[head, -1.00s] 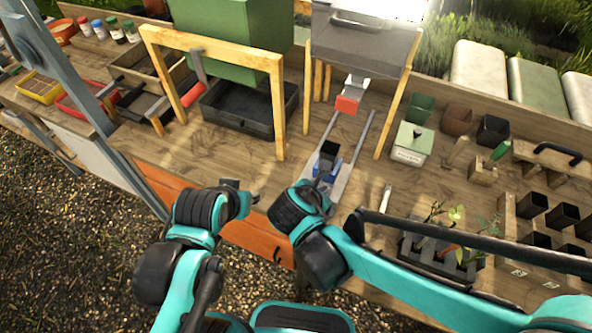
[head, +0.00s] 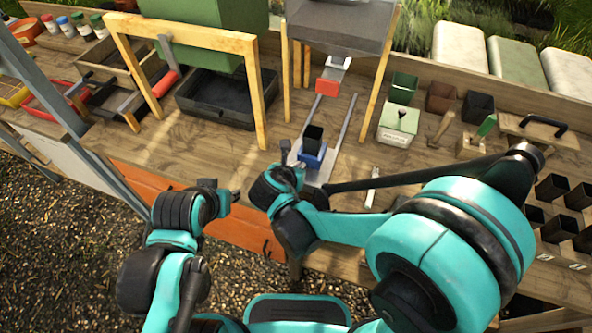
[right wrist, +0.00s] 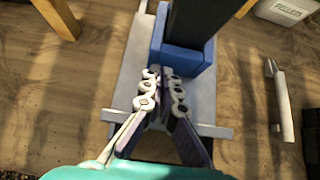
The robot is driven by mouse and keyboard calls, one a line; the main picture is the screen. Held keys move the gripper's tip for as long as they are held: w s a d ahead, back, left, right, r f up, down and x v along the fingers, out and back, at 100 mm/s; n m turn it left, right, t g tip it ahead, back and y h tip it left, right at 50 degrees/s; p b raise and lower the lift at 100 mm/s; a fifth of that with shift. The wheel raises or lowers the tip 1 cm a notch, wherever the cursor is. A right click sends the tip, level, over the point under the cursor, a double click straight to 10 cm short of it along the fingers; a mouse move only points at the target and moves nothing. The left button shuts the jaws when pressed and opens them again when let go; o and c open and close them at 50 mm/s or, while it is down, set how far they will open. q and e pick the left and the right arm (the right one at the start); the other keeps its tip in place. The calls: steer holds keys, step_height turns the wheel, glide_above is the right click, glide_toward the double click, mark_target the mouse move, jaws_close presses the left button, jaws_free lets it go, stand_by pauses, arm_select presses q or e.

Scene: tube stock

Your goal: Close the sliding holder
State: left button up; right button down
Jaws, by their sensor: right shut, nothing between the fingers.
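The sliding holder (head: 314,160) is a blue block with a black square pot (head: 314,138) standing in it. It sits near the front end of a pale metal slide with two rails (head: 343,127) that run back under a grey hopper. My right gripper (head: 290,163) is at the holder's near side, partly hidden by my arm. In the right wrist view its fingers (right wrist: 164,78) are shut and empty, close against the front of the blue holder (right wrist: 187,60); contact is unclear. My left gripper (head: 232,195) hangs at the bench's front edge, its fingers too small to read.
The grey hopper (head: 342,25) with a red-fronted spout (head: 328,86) stands behind the holder between wooden posts. A wooden frame (head: 205,38) and black tray (head: 225,110) are left. A pale lidded box (head: 397,122) and a thin metal tool (head: 372,187) lie right.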

steer(key=shift+w, duration=0.1)
stand_by(0.3)
steer(key=w+d, duration=0.2)
steer(key=w, duration=0.4)
steer(key=w+d, duration=0.2)
steer(key=w, duration=0.4)
steer(key=w+d+b, duration=0.1)
steer(key=w+d, duration=0.1)
steer(key=w, duration=0.4)
steer(key=shift+w+d, duration=0.1)
steer(key=shift+w, duration=0.2)
steer(key=shift+s+r, duration=0.1)
